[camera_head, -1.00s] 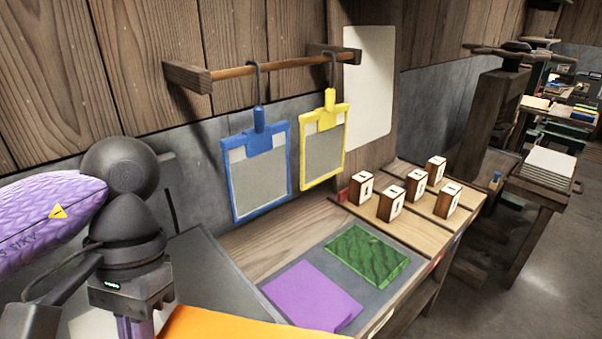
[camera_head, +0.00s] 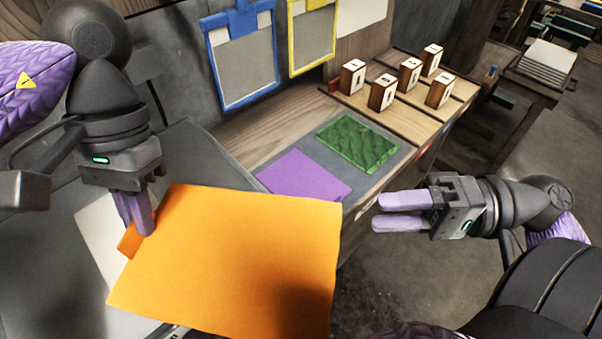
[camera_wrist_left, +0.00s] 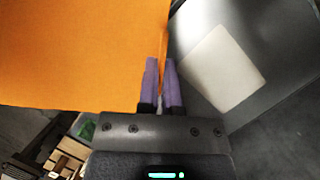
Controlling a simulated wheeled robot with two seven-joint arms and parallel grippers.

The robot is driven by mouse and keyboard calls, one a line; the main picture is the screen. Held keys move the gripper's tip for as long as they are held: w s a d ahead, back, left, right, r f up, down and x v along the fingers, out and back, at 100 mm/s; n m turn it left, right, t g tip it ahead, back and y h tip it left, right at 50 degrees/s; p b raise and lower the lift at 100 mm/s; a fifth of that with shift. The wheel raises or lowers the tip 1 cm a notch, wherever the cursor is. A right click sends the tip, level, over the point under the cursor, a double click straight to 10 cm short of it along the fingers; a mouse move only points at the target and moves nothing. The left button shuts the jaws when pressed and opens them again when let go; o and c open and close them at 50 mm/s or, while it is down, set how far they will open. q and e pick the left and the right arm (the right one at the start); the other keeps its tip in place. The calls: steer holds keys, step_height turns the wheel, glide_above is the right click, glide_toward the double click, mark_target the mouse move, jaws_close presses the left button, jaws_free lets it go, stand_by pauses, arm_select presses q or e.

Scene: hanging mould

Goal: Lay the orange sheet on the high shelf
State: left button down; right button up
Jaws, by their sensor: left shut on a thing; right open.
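The orange sheet (camera_head: 235,260) is a large flat piece held up in front of the bench in the head view. My left gripper (camera_head: 137,225) points down and is shut on the sheet's left edge, near a small orange tab. In the left wrist view the sheet (camera_wrist_left: 75,50) fills the upper left, with its edge at the purple fingers (camera_wrist_left: 160,85). My right gripper (camera_head: 375,212) is open and empty to the right of the sheet, fingers pointing left. I cannot make out the high shelf in these frames.
A purple sheet (camera_head: 300,174) and a green sheet (camera_head: 358,142) lie on a grey mat on the bench. Several numbered wooden blocks (camera_head: 382,92) stand behind them. Blue (camera_head: 243,65) and yellow (camera_head: 312,35) framed boards hang at the wall. Open floor (camera_head: 410,290) lies right of the bench.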

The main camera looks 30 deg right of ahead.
mark_target(308, 213)
steer(key=x, duration=0.9)
steer(key=shift+w+a, duration=0.2)
steer(key=shift+a, duration=0.05)
steer(key=shift+c, duration=0.2)
jaws_close()
arm_select(q)
steer(key=c, duration=0.7)
jaws_free()
steer(key=shift+r, duration=0.15)
